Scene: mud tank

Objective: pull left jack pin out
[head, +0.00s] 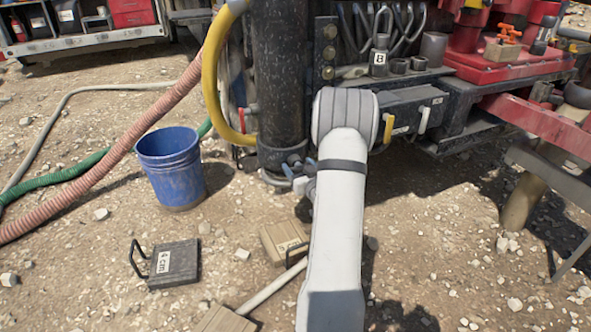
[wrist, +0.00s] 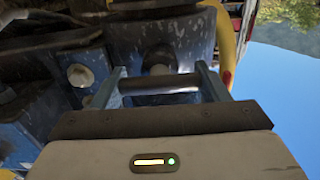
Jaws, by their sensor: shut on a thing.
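In the wrist view my gripper (wrist: 160,82) has its two blue-grey fingers closed on the ends of a dark crossbar, which looks like the handle of the left jack pin (wrist: 160,87). Just beyond it is a round, pale-ended part (wrist: 160,62) against a worn dark metal body. I cannot tell how far the pin sits in its hole. In the head view the left jack (head: 279,80) is a thick black upright column with a collar near its foot.
A blue bucket (head: 170,168) stands left of the jack. A yellow hose (head: 211,75) curves close beside the column. A block marked 4 cm (head: 176,262) and a wooden block (head: 283,240) lie on the gravel. Red machinery (head: 515,65) is at the right.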

